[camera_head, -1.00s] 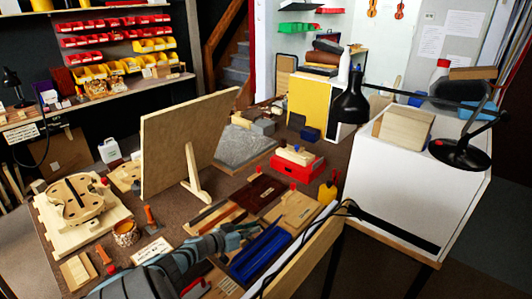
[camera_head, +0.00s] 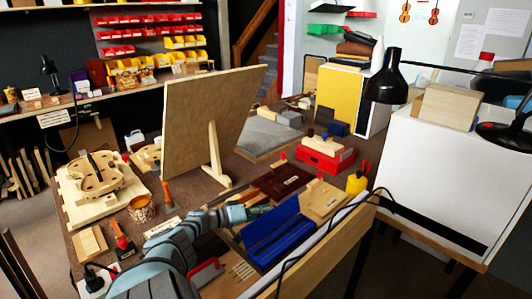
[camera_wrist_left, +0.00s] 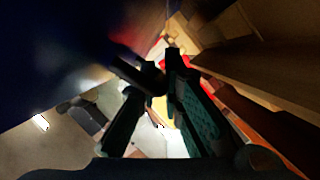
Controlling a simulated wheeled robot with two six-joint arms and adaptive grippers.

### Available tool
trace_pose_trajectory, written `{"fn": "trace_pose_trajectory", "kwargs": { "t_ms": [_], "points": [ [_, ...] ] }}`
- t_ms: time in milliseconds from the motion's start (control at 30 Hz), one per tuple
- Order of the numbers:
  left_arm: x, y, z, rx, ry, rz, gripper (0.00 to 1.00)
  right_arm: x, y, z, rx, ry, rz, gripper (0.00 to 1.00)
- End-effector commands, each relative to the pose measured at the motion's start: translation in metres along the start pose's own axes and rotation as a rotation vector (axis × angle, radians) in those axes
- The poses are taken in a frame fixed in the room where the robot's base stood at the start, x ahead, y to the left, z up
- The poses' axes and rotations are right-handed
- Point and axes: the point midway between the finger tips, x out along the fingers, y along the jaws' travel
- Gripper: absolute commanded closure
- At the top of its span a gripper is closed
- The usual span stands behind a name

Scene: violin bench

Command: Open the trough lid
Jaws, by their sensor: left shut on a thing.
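The blue trough (camera_head: 285,247) lies near the front edge of the bench in the head view. Its blue lid (camera_head: 270,222) stands tilted up along the trough's left side. My left gripper (camera_head: 262,210) reaches in from the left, at the far side of the raised lid, and is shut on it; the contact is partly hidden. In the left wrist view the fingers (camera_wrist_left: 158,88) are close together, and a dark blue, blurred surface (camera_wrist_left: 60,60), seemingly the lid, fills the upper left. My right gripper is not in view.
A large upright board (camera_head: 205,120) on a wooden stand rises behind my left arm. A black cable crosses the front edge.

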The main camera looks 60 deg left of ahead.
Motion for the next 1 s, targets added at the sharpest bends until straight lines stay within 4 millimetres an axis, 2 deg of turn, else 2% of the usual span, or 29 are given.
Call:
{"fn": "trace_pose_trajectory", "kwargs": {
  "t_ms": [400, 433, 467, 767, 867, 1000],
  "points": [
    [0.000, -0.001, 0.002, -0.007, -0.005, 0.002, 1.00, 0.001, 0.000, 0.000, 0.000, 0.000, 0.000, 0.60],
    [0.000, -0.001, 0.002, -0.007, -0.005, 0.002, 0.89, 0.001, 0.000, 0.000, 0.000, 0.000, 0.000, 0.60],
    [0.000, -0.001, 0.002, -0.007, -0.005, 0.002, 0.84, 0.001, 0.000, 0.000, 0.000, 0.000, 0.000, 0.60],
    [-0.001, -0.001, 0.001, -0.006, -0.003, 0.001, 0.83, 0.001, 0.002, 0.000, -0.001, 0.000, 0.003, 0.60],
    [-0.007, -0.001, 0.001, -0.003, -0.003, 0.000, 0.83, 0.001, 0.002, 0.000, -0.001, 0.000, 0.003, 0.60],
    [-0.026, -0.002, 0.003, -0.004, -0.009, -0.001, 0.83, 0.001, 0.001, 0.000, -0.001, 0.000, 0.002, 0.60]
  ]
}}
